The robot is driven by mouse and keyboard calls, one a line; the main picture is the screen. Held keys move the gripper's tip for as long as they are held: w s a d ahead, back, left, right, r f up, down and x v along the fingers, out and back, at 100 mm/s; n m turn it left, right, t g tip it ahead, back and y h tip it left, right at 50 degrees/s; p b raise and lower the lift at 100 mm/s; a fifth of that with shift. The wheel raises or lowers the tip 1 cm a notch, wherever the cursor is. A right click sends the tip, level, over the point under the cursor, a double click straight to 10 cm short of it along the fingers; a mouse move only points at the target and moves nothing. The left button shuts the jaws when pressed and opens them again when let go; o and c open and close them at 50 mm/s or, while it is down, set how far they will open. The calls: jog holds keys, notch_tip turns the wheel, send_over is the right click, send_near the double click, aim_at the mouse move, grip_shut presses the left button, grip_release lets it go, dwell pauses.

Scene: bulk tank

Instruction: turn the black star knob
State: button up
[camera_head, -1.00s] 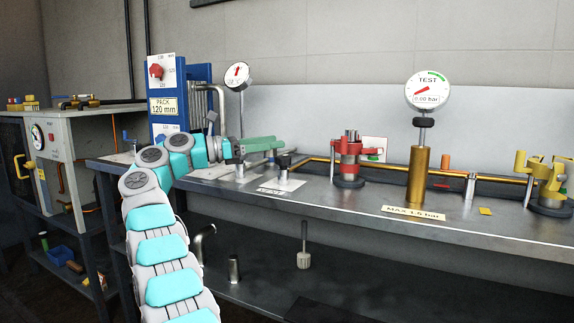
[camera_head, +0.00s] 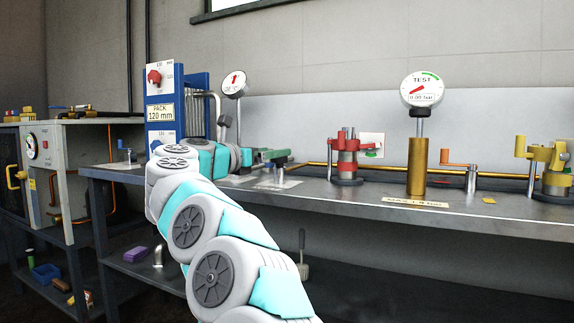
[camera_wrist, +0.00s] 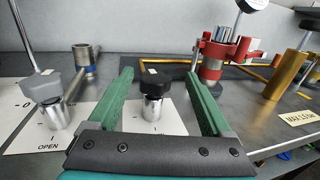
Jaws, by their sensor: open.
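The black star knob (camera_wrist: 154,79) sits on a short metal stem above a white marked plate (camera_wrist: 152,117) on the bench. My gripper (camera_wrist: 160,73) is open, with its two green fingers pointing forward, one on each side of the knob in the wrist view. Clear gaps show on both sides, so neither finger visibly touches it. In the head view my gripper (camera_head: 272,156) is level with the knob, which it largely hides. The height match between fingers and knob is hard to judge.
A grey knob (camera_wrist: 43,86) with a tall rod stands left, on a plate marked OPEN. A red clamp-like fitting (camera_wrist: 216,56) stands to the right, with a brass cylinder (camera_wrist: 284,73) beyond. A yellow pipe (camera_head: 318,164) runs along the back of the bench.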

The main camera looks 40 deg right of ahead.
jog(key=shift+w+a+f+t, duration=0.2)
jog(key=shift+f+t, duration=0.1)
jog(key=shift+f, duration=0.35)
jog(key=shift+d, duration=0.1)
jog(key=d, duration=0.3)
jog(key=w+d, duration=0.1)
jog(key=d, duration=0.3)
jog(key=shift+w+d+p, duration=0.2)
jog(key=shift+d+p, duration=0.05)
jog(key=shift+p, duration=0.05)
grip_shut()
